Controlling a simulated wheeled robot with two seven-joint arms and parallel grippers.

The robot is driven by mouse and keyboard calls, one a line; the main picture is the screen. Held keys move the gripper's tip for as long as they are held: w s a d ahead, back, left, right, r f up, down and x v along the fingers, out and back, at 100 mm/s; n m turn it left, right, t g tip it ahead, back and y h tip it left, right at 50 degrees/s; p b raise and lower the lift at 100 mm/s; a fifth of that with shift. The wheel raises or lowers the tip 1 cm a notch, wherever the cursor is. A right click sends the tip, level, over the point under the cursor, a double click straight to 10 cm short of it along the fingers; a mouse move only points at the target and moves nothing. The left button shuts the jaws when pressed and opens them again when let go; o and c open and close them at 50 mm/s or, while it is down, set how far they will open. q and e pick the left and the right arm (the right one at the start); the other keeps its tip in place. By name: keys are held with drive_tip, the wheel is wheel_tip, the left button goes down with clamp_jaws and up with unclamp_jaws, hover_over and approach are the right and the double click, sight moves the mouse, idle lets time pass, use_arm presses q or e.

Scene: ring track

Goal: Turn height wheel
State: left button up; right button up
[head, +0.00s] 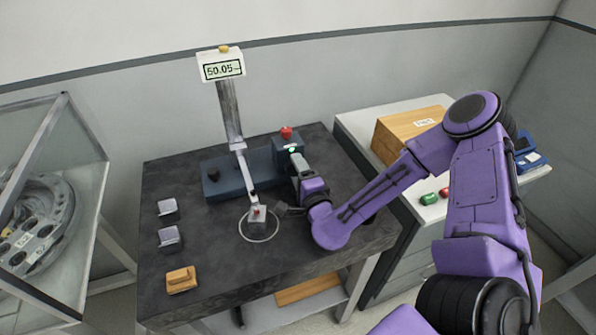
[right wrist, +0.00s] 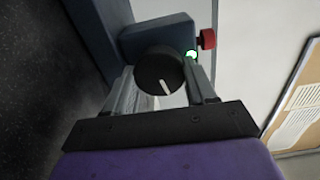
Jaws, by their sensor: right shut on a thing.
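The height wheel (right wrist: 160,70) is a round black knob with a white pointer line, on the dark blue-grey housing of the gauge stand. In the right wrist view it sits between the fingers of my right gripper (right wrist: 163,92), which is shut on it. In the head view my right gripper (head: 297,172) reaches the front of the housing (head: 287,146) and hides the wheel. A display (head: 222,69) on the stand's post reads about 50.05. My left gripper is not in view.
Small blocks (head: 168,208) line the dark table's left side. A wooden box (head: 405,130) stands on the right cabinet.

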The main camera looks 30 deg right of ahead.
drive_tip(key=o, duration=1)
drive_tip(key=shift+s, duration=0.1)
drive_tip(key=shift+o, duration=0.2)
drive_tip(key=v, duration=0.1)
drive_tip(key=b+v, duration=0.1)
drive_tip(key=v, duration=0.2)
drive_tip(key=shift+s+f, duration=0.15)
drive_tip(key=shift+f, duration=0.1)
drive_tip(key=p+v, duration=0.1)
drive_tip(key=v, duration=0.1)
drive_tip(key=r+p+v, duration=0.1)
drive_tip(key=v, duration=0.2)
drive_tip(key=shift+s+a+f+p, duration=0.1)
drive_tip(key=shift+s+f+p, duration=0.15)
drive_tip(key=shift+s+p, duration=0.35)
drive_tip(key=shift+s+f, duration=0.1)
